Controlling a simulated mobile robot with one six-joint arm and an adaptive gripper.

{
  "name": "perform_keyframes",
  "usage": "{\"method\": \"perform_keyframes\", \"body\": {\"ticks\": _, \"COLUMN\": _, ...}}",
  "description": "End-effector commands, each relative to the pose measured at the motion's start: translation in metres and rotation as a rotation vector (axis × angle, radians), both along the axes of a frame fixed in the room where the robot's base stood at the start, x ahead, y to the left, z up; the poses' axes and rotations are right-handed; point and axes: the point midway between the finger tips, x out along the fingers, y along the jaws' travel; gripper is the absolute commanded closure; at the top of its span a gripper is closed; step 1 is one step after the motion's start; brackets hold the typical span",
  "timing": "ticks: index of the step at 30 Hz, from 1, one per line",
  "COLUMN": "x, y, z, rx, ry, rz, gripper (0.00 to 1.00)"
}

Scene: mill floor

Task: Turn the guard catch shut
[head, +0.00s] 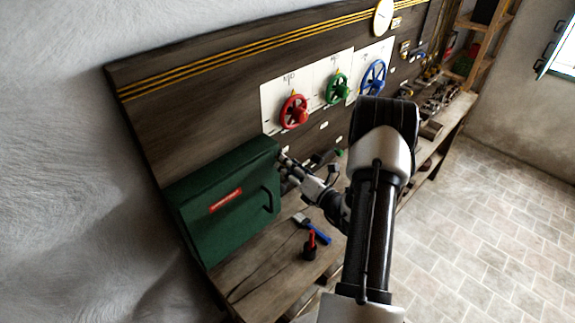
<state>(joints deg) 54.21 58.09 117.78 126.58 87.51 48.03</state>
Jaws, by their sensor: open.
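A dark green guard box (222,207) stands on the left end of the bench against the dark panel.
A blue-handled brush (317,231) and a small red-topped dark object (310,246) are on the bench (262,262) below my arm. Red (294,112), green (338,88) and blue (373,77) handwheels are on the panel. The tiled floor (480,230) at right is clear.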

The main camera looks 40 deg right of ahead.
Motion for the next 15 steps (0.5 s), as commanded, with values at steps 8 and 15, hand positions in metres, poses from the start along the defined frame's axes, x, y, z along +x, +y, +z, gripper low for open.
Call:
{"method": "perform_keyframes", "body": {"ticks": 8, "x": 0.0114, "y": 0.0000, "z": 0.0001, "rx": 0.001, "ry": -0.001, "rz": -0.001, "gripper": 0.57}}
{"method": "perform_keyframes", "body": {"ticks": 15, "x": 0.0111, "y": -0.0001, "z": 0.0001, "rx": 0.001, "ry": -0.001, "rz": -0.001, "gripper": 0.63}}
